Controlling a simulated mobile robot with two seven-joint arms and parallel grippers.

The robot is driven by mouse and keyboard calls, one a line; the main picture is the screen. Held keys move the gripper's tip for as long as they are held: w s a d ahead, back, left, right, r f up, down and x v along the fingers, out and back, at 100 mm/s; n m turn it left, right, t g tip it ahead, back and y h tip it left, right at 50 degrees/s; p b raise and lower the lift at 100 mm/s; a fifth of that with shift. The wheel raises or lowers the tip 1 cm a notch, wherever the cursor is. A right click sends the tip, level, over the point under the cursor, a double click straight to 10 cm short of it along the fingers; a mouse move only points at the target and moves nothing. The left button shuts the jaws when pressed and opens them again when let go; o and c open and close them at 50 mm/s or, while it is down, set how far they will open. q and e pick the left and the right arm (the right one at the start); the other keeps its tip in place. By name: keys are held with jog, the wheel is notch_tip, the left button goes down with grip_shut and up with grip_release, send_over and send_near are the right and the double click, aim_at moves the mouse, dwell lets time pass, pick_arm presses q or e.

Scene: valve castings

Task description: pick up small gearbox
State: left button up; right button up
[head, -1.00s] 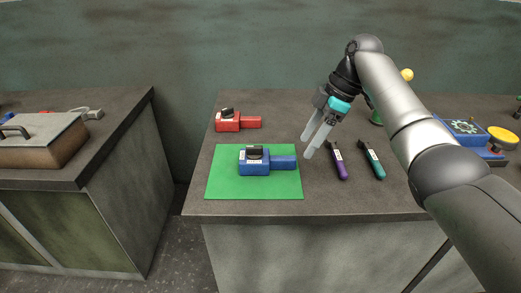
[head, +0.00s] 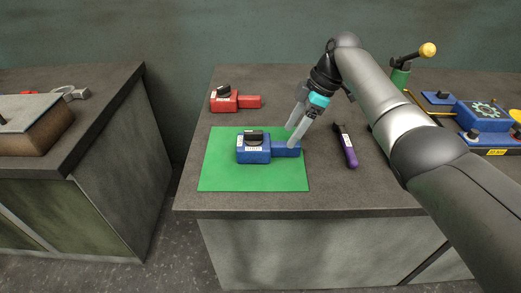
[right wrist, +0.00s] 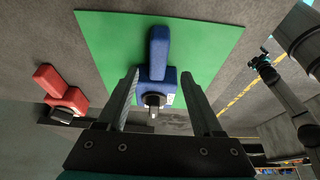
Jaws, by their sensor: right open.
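A small blue gearbox (head: 253,155) with a black knob on top and a narrower block on its right lies on a green mat (head: 222,176). My right gripper (head: 290,138) is open, with its fingertips over the narrow end of the gearbox in the head view. In the right wrist view the gearbox (right wrist: 159,48) appears between the two open fingers (right wrist: 160,74). I cannot tell whether the fingers touch it. A similar red unit (head: 224,101) with a dark knob lies behind the mat. My left gripper is not in view.
A purple-handled tool (head: 348,150) lies right of the mat. A blue unit with a gear mark (head: 484,114) and a green stand with a yellow ball (head: 427,50) are farther right. A gap separates the left bench (head: 105,100). The table's front edge is near the mat.

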aim_at(285, 143)
jog(key=b+x, duration=0.1)
jog(key=x, duration=0.4)
jog(key=shift+w+d+f+b, duration=0.1)
jog(key=shift+w+d+b, duration=0.05)
jog(key=shift+b, duration=0.2)
jog(key=shift+f, duration=0.2)
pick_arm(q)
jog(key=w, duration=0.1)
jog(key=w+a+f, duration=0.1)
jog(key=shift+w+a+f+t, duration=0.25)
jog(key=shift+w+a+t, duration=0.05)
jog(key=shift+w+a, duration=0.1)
pick_arm(e)
jog(key=shift+c, duration=0.3)
grip_shut()
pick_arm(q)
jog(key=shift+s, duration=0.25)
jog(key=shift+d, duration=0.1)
pick_arm(e)
jog(key=shift+w+r, duration=0.1)
jog(key=shift+r, duration=0.1)
